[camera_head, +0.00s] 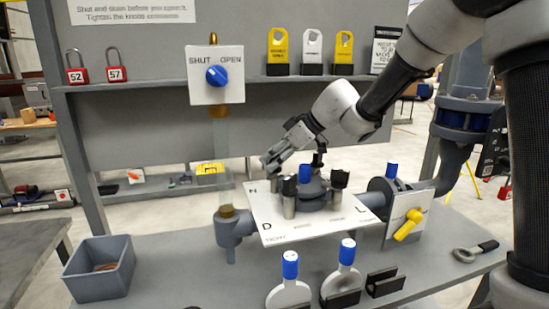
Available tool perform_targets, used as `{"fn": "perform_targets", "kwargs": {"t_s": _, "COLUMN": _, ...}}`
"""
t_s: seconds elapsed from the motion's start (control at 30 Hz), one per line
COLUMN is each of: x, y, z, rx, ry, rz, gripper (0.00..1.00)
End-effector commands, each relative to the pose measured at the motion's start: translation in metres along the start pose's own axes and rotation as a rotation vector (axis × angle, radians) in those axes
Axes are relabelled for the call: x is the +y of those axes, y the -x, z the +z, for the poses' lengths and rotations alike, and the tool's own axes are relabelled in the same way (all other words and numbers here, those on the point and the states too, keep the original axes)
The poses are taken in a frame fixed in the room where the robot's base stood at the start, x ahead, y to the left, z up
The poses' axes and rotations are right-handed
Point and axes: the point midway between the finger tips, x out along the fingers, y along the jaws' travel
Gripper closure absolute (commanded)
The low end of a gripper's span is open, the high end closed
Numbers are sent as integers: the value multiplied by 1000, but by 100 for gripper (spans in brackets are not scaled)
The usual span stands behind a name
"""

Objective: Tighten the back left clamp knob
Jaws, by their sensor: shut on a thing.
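The filter press housing (313,193) stands on a white labelled plate (285,234), with dark clamp knobs around its round lid and a blue cap (305,172) at its middle. My gripper (271,170) comes down from the upper right and is shut at the back left clamp knob (273,188). The fingers hide most of that knob's top. The front left knob (290,186), front right knob (340,179) and back right knob (318,159) stand upright, clear of the fingers.
A blue-handled valve (217,76) marked SHUT and OPEN is behind. A yellow-handled valve (408,225) is right of the press. A grey bin (99,268) is at left and a wrench (475,251) at right.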

Motion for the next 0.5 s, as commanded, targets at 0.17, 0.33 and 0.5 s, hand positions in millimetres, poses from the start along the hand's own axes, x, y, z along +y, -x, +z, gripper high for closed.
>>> {"fn": "perform_targets", "kwargs": {"t_s": 0.17, "x": 2, "y": 0, "z": 1, "rx": 0, "ry": 85, "rz": -86, "gripper": 83}}
{"fn": "perform_targets", "kwargs": {"t_s": 0.33, "x": 1, "y": 0, "z": 1, "rx": -1, "ry": 158, "rz": -158, "gripper": 83}}
{"fn": "perform_targets", "kwargs": {"t_s": 0.5, "x": 1, "y": 0, "z": 0, "rx": -1, "ry": 208, "rz": -208, "gripper": 83}}
